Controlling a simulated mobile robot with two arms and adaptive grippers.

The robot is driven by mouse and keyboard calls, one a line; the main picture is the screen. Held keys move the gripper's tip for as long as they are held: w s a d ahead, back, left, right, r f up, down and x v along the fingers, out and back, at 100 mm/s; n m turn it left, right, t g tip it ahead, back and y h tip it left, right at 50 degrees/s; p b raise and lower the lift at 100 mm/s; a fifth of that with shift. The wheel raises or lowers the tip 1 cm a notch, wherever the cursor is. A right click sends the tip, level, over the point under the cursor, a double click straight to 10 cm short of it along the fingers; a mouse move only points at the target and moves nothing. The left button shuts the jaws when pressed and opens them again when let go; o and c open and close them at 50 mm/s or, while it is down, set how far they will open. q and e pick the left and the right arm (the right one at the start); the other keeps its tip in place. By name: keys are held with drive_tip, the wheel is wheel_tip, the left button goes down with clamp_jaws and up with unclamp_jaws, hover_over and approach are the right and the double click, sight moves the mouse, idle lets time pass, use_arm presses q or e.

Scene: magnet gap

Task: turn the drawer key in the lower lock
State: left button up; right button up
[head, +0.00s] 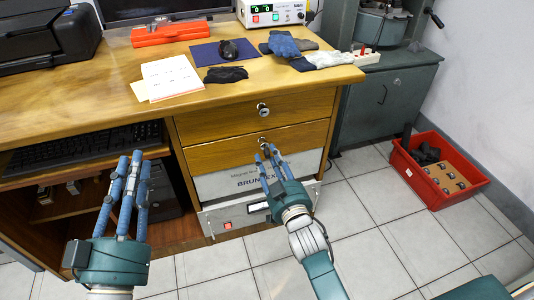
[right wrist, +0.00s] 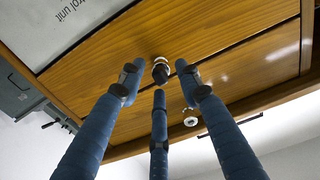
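The lower drawer (head: 225,153) of the wooden desk is closed. Its lower lock (head: 263,141) is a round metal lock, also seen in the right wrist view (right wrist: 161,63), with a dark key head (right wrist: 161,74) sticking out. My right gripper (head: 269,155) is just below and in front of this lock. In the right wrist view its three blue fingers (right wrist: 158,82) are spread around the key's line, with no visible contact. The upper lock (head: 263,109) is on the closed drawer above. My left gripper (head: 134,162) is open and empty, fingers pointing up, left of the drawers.
A keyboard (head: 85,145) lies on a shelf under the desk top. A grey control unit (head: 250,180) is below the drawers. A red crate (head: 437,170) stands on the floor to the right. Papers, gloves and a mouse lie on the desk. Tiled floor in front is free.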

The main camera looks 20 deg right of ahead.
use_arm(q)
drive_tip(key=shift+f, duration=0.1)
use_arm(e)
drive_tip(key=shift+w, duration=0.15)
drive_tip(key=c, duration=0.8)
drive_tip(key=shift+n+p, duration=0.4)
drive_tip(key=shift+n, duration=0.6)
use_arm(q)
wheel_tip(320, 180, down, 7)
drive_tip(key=g+y, duration=0.1)
drive_tip(key=g, duration=0.2)
drive_tip(key=shift+w+a, duration=0.3)
use_arm(e)
drive_tip(key=shift+a+f+n, duration=0.1)
drive_tip(key=shift+n, duration=0.6)
